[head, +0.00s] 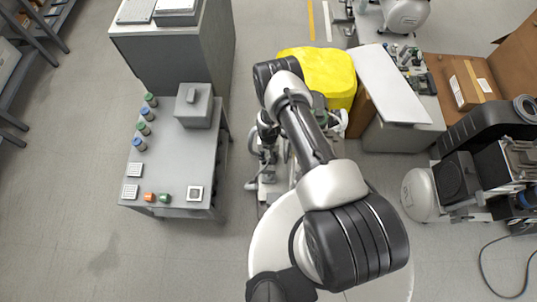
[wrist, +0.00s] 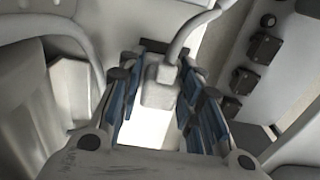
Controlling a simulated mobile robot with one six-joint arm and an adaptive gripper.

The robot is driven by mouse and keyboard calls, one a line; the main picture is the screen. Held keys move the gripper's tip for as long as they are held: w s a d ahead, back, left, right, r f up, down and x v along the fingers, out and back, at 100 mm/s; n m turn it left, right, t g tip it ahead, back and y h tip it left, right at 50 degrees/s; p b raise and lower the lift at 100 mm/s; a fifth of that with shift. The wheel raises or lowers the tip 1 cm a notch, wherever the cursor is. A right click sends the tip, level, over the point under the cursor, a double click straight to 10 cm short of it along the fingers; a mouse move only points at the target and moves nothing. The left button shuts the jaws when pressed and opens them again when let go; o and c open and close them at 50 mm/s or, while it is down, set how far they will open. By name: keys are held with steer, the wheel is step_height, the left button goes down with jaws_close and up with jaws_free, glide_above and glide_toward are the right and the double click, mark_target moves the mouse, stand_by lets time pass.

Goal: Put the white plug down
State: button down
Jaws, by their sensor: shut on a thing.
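The white plug (wrist: 160,88) is in the wrist view, between the two blue-padded fingers of my gripper (wrist: 158,98). My gripper is shut on it. A pale cable (wrist: 192,32) runs from the plug up and to the right. A bright white surface shows beneath and beyond the plug, but I cannot tell how far below it is. In the head view my arm covers the plug, and I cannot make out my fingertips there.
A grey table (head: 177,165) with small capped bottles stands at the left. A yellow cover (head: 325,72) is just beyond my arm. A white panel (head: 390,85) and compressors are at the right. In the wrist view, pale housings crowd both sides. The floor at lower left is clear.

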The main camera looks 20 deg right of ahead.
steer(key=shift+f+b, duration=0.35)
steer(key=shift+f, duration=0.05)
steer(key=c, duration=1.1)
jaws_free()
steer(key=shift+r, duration=0.15)
